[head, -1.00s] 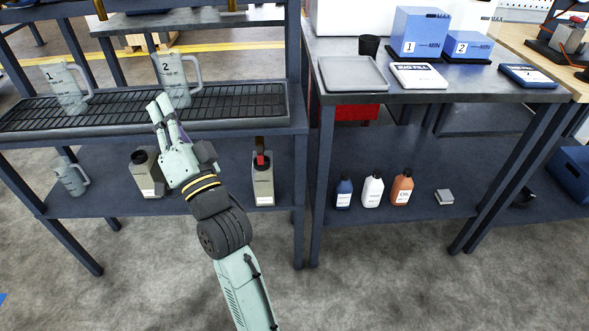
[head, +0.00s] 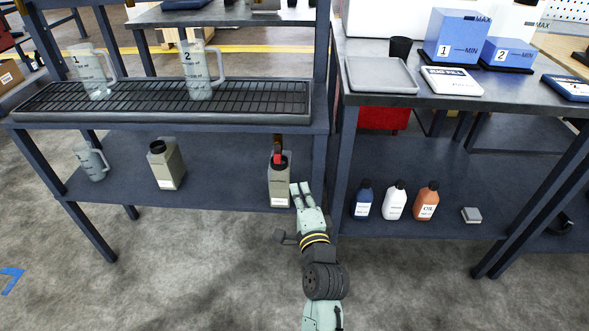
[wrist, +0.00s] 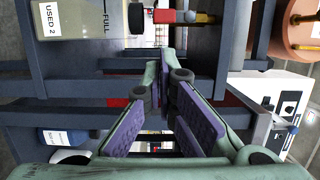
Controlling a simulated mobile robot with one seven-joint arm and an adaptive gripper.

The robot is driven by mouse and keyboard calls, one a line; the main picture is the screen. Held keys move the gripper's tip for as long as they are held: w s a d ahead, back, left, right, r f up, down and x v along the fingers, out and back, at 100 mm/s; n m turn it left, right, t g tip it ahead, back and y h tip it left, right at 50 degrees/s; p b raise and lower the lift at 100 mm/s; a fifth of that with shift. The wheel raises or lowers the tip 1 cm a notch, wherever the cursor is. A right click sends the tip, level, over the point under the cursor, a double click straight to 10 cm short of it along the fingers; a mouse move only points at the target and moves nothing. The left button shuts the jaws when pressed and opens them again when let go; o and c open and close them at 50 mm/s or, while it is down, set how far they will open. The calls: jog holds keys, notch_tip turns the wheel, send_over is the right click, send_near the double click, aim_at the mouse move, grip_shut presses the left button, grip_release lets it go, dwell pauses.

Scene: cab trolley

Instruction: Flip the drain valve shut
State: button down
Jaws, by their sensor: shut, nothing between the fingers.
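The drain valve shows in the head view as a small red handle (head: 277,157) on a brass pipe under the rack, just above the mouth of a beige container (head: 279,186). In the wrist view, which is turned sideways, the red handle (wrist: 164,16) and brass pipe (wrist: 200,18) are at the top, beside the container marked USED 2 (wrist: 75,17). My gripper (head: 301,187) is shut and empty, to the right of that container and lower than the valve. Its fingers also show in the wrist view (wrist: 160,80), apart from the valve.
A dark rack leg (head: 319,165) stands close to my gripper. Another beige container (head: 165,165) and a jug (head: 90,161) stand on the lower shelf. Jugs 1 (head: 92,75) and 2 (head: 201,72) stand on the grate. Several bottles, including orange oil (head: 426,202), stand right.

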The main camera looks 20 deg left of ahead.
aim_at(277, 154)
jog(key=p+x, duration=0.1)
jog(key=x, duration=0.9)
jog(key=shift+p, duration=0.3)
